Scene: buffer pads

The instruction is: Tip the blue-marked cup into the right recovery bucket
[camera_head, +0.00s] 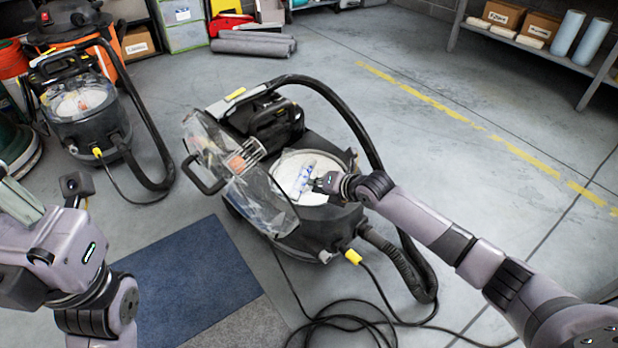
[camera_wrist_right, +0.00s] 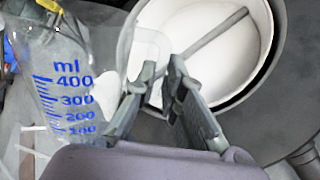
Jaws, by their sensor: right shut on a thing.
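My right gripper (camera_head: 319,183) is shut on the clear cup (camera_head: 302,176) with blue ml marks. In the right wrist view the cup (camera_wrist_right: 58,95) is left of the fingers (camera_wrist_right: 160,85), and its clear handle reaches to them. A white mass shows in or behind its wall. In the head view the cup appears tilted over the right recovery bucket (camera_head: 318,199), a white round tub in the right machine. The bucket (camera_wrist_right: 262,25) has a grey bar across it. My left gripper (camera_head: 18,203) shows only partly at the left edge; its fingertips are unclear.
The right machine's clear lid (camera_head: 240,170) stands open beside the bucket, and its black hose (camera_head: 345,110) arches behind. A second machine (camera_head: 88,115) with a white bucket stands at the left. A blue mat (camera_head: 190,285) and loose black cable (camera_head: 350,318) lie in front. Shelves (camera_head: 535,45) line the back right.

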